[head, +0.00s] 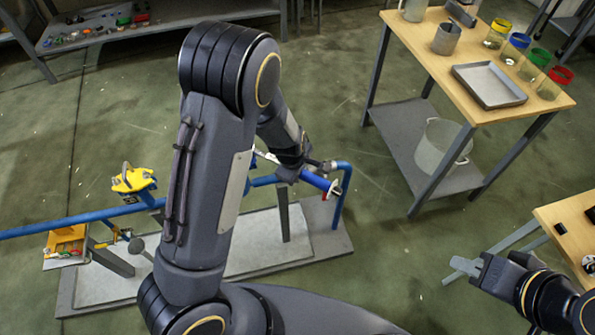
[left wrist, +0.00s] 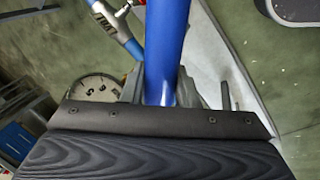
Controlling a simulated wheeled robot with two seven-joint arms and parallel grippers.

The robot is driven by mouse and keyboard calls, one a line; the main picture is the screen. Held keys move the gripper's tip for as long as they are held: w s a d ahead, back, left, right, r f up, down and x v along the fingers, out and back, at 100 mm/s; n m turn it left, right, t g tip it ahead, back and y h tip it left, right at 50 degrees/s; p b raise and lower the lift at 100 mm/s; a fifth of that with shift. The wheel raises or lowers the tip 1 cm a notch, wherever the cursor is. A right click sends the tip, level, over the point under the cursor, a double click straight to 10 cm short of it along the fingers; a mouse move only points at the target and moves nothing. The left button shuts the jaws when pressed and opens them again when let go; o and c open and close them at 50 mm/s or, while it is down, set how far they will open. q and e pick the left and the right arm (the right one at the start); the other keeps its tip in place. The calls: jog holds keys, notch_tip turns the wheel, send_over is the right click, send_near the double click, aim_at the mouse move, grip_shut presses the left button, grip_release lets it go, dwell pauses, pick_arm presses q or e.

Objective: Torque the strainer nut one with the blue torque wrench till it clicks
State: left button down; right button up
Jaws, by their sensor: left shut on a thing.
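My left gripper (left wrist: 162,92) is shut on a thick blue bar, which looks like the handle of the blue torque wrench (left wrist: 166,40). In the head view, a blue cylinder (head: 316,180) with a red and white end shows beside my left wrist, over the pipe run; I cannot tell for certain that it is the wrench. A grey fitting (head: 287,174) sits on the blue pipe just below my wrist. My forearm hides the middle of the pipe. The strainer nut and the wrench head cannot be made out. My right gripper (head: 462,271) is empty and its fingers look apart.
The blue pipe (head: 70,224) stands over a grey base plate (head: 335,243). A yellow device (head: 133,179) is on the pipe, with an orange bin (head: 66,240) nearby. A wooden table (head: 440,60) with a tray (head: 489,85) and jars stands at upper right. A round gauge (left wrist: 96,87) shows in the left wrist view.

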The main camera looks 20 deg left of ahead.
pick_arm(q)
jog(key=shift+s+a+m+b, duration=0.25)
jog(key=shift+s+m+b, duration=0.15)
jog(key=shift+s, duration=0.15)
jog(key=shift+s+a+m+h+b, duration=0.15)
jog(key=shift+s+m, duration=0.2)
jog(key=shift+s, duration=0.1)
jog(key=shift+s+a+m+h+b, duration=0.1)
jog(key=shift+s+m+h+b, duration=0.05)
jog(key=shift+s+m, duration=0.25)
jog(key=shift+s+a+m+b, duration=0.35)
jog(key=shift+s+m, duration=0.1)
jog(key=shift+s, duration=0.15)
jog(key=shift+s+a+m+b, duration=0.3)
jog(key=shift+s+m, duration=0.1)
jog(key=shift+s, duration=0.15)
jog(key=shift+w, duration=0.1)
jog(key=shift+w+d+n, duration=0.2)
jog(key=shift+w+n, duration=0.05)
jog(key=shift+n, duration=0.05)
